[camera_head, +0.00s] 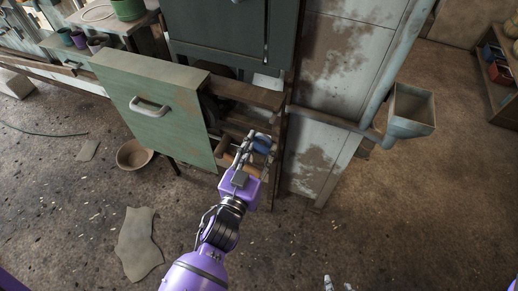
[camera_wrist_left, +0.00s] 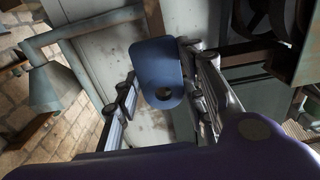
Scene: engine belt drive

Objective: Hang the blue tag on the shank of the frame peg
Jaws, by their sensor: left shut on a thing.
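My left gripper (camera_head: 252,152) is in front of the open machine frame and shut on the blue tag (camera_head: 262,144). In the left wrist view the tag (camera_wrist_left: 157,62) is a rounded dark blue plate between the fingers, with a round hole near its lower end. It is held clear of the pale panel behind it. I cannot make out the frame peg for sure; the arm and fingers cover part of the frame (camera_head: 255,95). Pale tips at the bottom edge of the head view look like my right gripper (camera_head: 338,284), mostly cut off.
A green panel with a white handle (camera_head: 150,106) stands left of my gripper. A pipe (camera_head: 345,124) and a square funnel (camera_head: 411,112) are to the right. A bowl (camera_head: 134,154) and a flat sheet (camera_head: 139,244) lie on the floor. The floor at right is clear.

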